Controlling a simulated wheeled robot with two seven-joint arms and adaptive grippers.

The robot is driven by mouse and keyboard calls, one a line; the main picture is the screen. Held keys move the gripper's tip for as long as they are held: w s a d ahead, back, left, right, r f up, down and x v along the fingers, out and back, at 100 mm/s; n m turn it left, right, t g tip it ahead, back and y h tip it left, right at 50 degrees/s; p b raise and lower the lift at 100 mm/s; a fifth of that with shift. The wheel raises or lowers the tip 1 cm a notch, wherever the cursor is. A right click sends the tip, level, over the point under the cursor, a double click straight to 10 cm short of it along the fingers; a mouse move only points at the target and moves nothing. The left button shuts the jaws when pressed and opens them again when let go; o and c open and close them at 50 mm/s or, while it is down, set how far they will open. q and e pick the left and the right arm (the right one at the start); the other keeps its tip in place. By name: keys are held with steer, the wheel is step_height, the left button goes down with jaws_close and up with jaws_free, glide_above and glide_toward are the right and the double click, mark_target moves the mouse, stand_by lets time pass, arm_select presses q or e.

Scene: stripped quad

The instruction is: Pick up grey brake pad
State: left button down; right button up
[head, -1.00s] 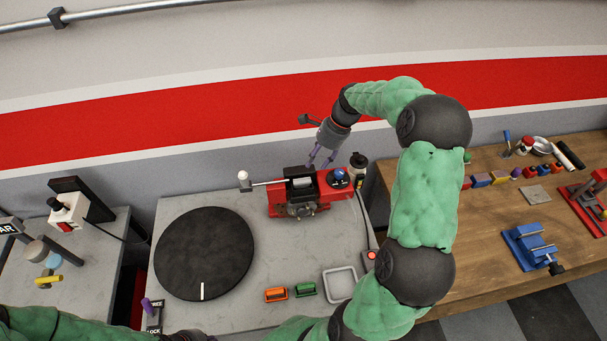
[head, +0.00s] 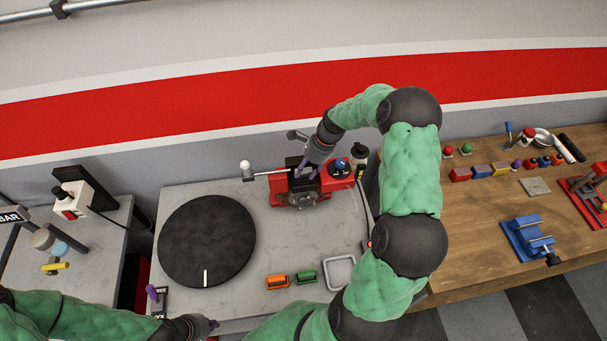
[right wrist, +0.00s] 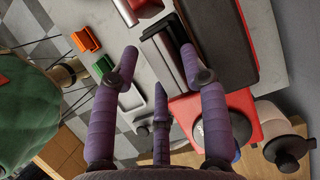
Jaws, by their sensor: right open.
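A red machine (head: 328,184) with a black-framed slot stands at the back of the grey bench. In the right wrist view, a pale grey piece (right wrist: 168,62) lies in its dark slot and looks like the grey brake pad. My right gripper (head: 306,171) is over that slot, and it also shows in the right wrist view (right wrist: 158,62). Its purple fingers are open, with the grey piece between them in that view; I cannot tell whether they touch it. In the head view the fingers largely hide the piece. My left gripper (head: 205,326) is low at the bottom edge; its fingers are unclear.
A black round turntable (head: 207,240) lies left on the bench. Orange (head: 277,281) and green (head: 306,277) blocks and a square tray (head: 340,272) are at the front. A blue vise (head: 528,236) stands on the wooden bench at right.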

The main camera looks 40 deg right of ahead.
steer(key=shift+f, duration=0.1)
jaws_close()
